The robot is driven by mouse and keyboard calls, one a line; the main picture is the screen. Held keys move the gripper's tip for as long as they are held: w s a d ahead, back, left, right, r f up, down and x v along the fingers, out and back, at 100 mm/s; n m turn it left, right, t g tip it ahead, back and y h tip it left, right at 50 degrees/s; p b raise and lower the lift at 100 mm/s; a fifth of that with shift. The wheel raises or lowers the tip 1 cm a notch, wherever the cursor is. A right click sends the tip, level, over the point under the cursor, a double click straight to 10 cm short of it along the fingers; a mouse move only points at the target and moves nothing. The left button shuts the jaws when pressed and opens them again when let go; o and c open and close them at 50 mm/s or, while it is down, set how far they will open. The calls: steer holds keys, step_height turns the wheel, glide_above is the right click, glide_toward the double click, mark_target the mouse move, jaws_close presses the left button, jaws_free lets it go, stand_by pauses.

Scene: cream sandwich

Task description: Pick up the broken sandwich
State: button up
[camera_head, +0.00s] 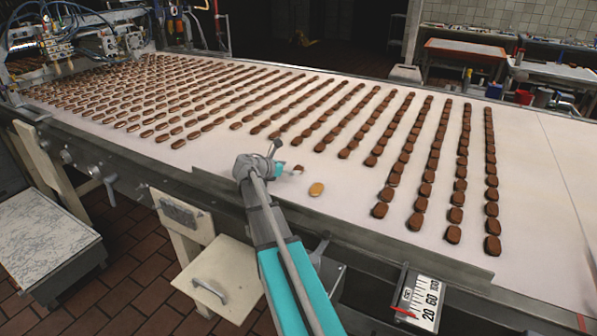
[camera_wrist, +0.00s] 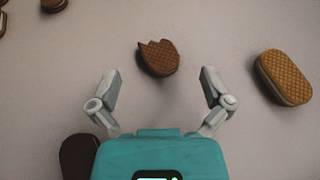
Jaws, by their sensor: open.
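The broken sandwich (camera_wrist: 158,58) is a dark brown piece with a jagged upper edge. It lies on the pale belt in the wrist view, ahead of my gripper and roughly centred between its fingers. In the head view a small brown piece, seemingly the same one, shows just right of the gripper (camera_head: 298,168). My gripper (camera_wrist: 160,88) is open and empty, its two grey fingers spread wide. The fingertips do not touch the broken piece. In the head view my arm partly hides the gripper.
A whole light tan sandwich (camera_wrist: 285,77) lies right of the gripper; it also shows in the head view (camera_head: 316,189). A dark sandwich (camera_wrist: 78,157) lies beside the gripper's left side. Many rows of brown sandwiches (camera_head: 430,160) cover the conveyor belt (camera_head: 350,215). Its near strip is mostly bare.

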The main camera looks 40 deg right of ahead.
mark_target(298, 167)
steer(key=shift+b+x, duration=0.45)
steer(key=shift+x, duration=1.15)
steer(key=shift+w, duration=0.1)
steer(key=c, duration=0.9)
